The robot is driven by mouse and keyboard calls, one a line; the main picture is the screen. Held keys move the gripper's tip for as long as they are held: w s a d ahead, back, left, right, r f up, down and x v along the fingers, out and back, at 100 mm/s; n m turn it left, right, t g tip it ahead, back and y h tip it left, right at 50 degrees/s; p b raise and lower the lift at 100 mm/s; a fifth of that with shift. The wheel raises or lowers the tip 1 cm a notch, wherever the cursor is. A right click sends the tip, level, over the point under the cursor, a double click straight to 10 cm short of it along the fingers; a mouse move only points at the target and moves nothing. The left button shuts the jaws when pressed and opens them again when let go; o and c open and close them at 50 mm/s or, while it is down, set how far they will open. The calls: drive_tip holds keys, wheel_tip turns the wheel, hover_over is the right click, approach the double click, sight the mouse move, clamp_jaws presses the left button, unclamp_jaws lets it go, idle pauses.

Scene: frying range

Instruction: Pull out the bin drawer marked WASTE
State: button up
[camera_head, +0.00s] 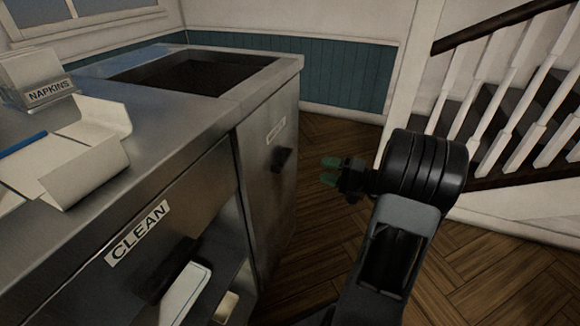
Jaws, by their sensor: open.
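A tall metal drawer front (268,195) stands at the right end of the counter, flush with the cabinet as far as I can see. It has a small pale label (276,129), too small and slanted to read, and a black handle (282,160) below it. My gripper (330,171) is open, with two green-tipped fingers pointing left towards this handle. It appears a short way off the handle, with nothing between the fingers.
A panel marked CLEAN (137,234) with a black handle (174,270) is at the front left. A napkin box (48,93) and white paper (90,160) lie on the counter. The wooden floor (345,140) beside the counter is clear; a staircase (500,120) rises at right.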

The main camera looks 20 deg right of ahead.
sight(288, 160)
drive_tip(key=b+x, duration=0.2)
drive_tip(key=x, duration=1)
drive_tip(key=shift+a, duration=0.1)
clamp_jaws()
